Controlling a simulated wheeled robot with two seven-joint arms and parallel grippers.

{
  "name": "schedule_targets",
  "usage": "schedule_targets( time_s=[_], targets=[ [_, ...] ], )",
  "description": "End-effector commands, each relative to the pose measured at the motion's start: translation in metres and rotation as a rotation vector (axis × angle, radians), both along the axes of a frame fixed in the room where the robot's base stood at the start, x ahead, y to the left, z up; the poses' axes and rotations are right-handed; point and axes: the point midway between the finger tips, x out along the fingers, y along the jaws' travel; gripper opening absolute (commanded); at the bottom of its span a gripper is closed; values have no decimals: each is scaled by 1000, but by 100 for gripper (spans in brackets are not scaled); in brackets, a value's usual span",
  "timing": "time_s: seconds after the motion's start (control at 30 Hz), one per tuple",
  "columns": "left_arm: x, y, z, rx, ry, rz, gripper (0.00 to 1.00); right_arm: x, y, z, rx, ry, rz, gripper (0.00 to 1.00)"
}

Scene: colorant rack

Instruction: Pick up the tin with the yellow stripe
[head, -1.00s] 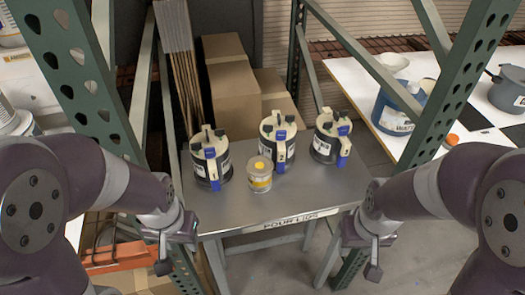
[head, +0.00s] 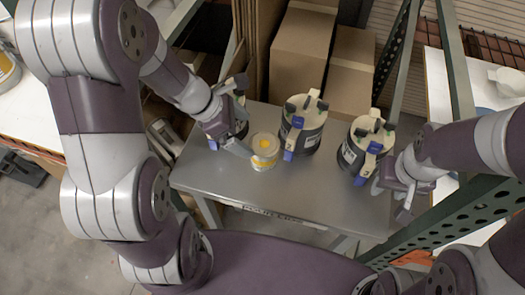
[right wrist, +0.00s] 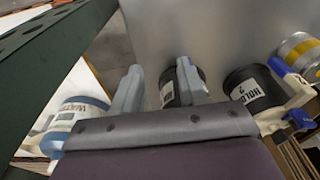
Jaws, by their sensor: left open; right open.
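The tin with the yellow stripe (head: 264,152) stands upright on the grey metal table, left of the middle canister. It also shows at the right edge of the right wrist view (right wrist: 300,52). My left gripper (head: 232,147) is open just left of the tin, one finger close to its side. I cannot tell whether they touch. My right gripper (head: 391,201) is open and empty at the table's right side, away from the tin. Its open fingers also show in the right wrist view (right wrist: 159,88).
The dark canisters with cream tops and blue parts are a middle one (head: 301,128), a right one (head: 364,150) beside my right arm, and a left one (head: 240,120) partly hidden by my left gripper. Green rack posts (head: 455,215) flank the right. The table front (head: 290,200) is clear.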

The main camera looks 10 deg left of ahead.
Motion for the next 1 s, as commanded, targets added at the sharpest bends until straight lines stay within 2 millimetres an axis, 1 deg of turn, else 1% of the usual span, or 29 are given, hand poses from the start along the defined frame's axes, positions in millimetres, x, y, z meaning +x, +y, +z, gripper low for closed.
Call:
schedule_targets(
  time_s=[0.03, 0.1, 0.2, 0.33, 0.5, 0.6, 0.8, 0.83, 0.87, 0.9, 0.97, 1.0],
  targets=[
    [1, -7, -14, -1, 4, -5, 100, 0, 0, -6, 0, 1, 0, 43],
    [4, -15, -27, 0, 4, -5, 100, 0, 0, -9, 0, 1, 0, 43],
    [8, -23, -39, 1, 1, -5, 100, -1, 0, -12, 0, 2, 0, 43],
    [11, -31, -51, 2, 1, -6, 100, -1, 0, -14, 0, 2, 0, 43],
    [18, -49, -78, 3, 2, -6, 100, -1, 0, -19, 0, 1, 0, 43],
    [21, -54, -85, 2, -1, -6, 100, -1, 0, -20, 0, 2, 0, 43],
    [21, -55, -85, 2, -1, -5, 100, 0, 0, -19, 0, 1, 0, 43],
    [21, -55, -85, 2, -1, -5, 97, 0, 0, -19, 0, 1, 0, 43],
    [21, -55, -85, 2, -1, -5, 87, 0, 0, -19, 0, 1, 0, 43],
    [21, -54, -85, 3, -1, -5, 74, 0, 0, -19, 0, 1, 0, 43],
    [21, -54, -85, 3, -1, -5, 54, 0, 0, -19, 0, 1, 0, 43],
    [21, -54, -85, 3, -1, -5, 41, 0, 0, -19, 0, 1, 0, 43]
  ],
)
